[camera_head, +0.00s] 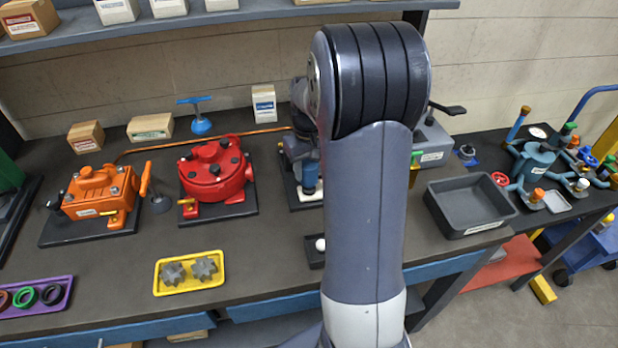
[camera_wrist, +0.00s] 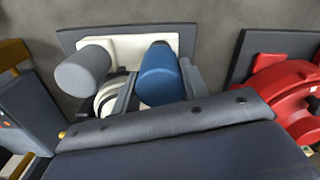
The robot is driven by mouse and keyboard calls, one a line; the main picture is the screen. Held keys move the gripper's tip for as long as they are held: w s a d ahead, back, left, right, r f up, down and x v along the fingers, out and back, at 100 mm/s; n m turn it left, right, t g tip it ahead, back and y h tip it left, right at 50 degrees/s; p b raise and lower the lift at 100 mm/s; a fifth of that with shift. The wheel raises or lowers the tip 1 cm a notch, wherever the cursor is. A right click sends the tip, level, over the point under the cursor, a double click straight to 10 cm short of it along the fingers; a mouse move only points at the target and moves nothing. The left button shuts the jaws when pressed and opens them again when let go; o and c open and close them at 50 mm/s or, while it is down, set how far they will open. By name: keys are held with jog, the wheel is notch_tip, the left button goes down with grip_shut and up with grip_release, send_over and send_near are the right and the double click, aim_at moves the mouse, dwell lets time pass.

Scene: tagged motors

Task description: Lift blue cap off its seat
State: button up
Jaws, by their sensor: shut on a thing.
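The blue cap (camera_wrist: 160,75) is in the upper middle of the wrist view. My gripper (camera_wrist: 159,86) has a grey finger on each side of it and is shut on it. Behind the cap is a pale plate (camera_wrist: 125,48) on a dark base (camera_wrist: 203,38). A grey cylinder (camera_wrist: 84,70) stands to the left of the fingers, by a white round part (camera_wrist: 106,95). The cap's lower end is hidden, so I cannot tell whether it touches its seat. In the head view my arm hides most of this unit, leaving its dark base (camera_head: 297,203) partly visible.
A red motor (camera_head: 215,172) stands left of my arm, also at right in the wrist view (camera_wrist: 285,95). An orange motor (camera_head: 98,190) is farther left. A grey tray (camera_head: 470,205) is to the right. A yellow tray (camera_head: 189,288) with gears lies in front.

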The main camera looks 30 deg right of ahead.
aim_at(309, 163)
notch_tip(309, 163, up, 9)
jog(key=shift+f+p, duration=0.1)
jog(key=shift+p, duration=0.95)
notch_tip(309, 163, up, 3)
jog(key=p, duration=0.3)
